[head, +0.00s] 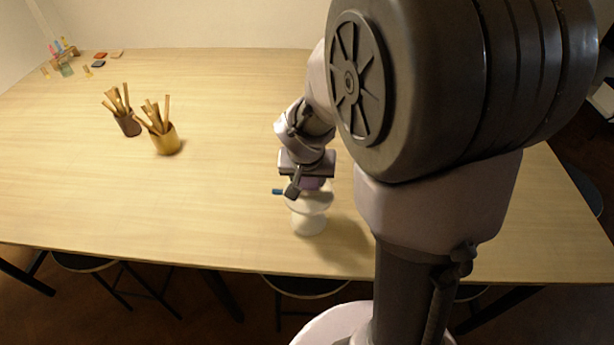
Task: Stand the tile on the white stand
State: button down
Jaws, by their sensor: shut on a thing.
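The white stand (308,222) is a small round-topped pedestal near the front edge of the wooden table. The tile is mostly hidden by the gripper's fingers and body. I cannot tell whether it touches the stand's top or is just above it.
A small blue object (277,191) shows just left of the stand's top. Two cups of wooden tools, one dark (129,126) and one yellow (167,143), stand further left. Small coloured items (66,68) sit at the far left corner. The table (220,90) is otherwise largely clear; stools stand below its front edge.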

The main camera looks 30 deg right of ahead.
jog(key=shift+f, duration=0.2)
jog(key=c, duration=0.7)
grip_release()
jog(key=shift+r, duration=0.1)
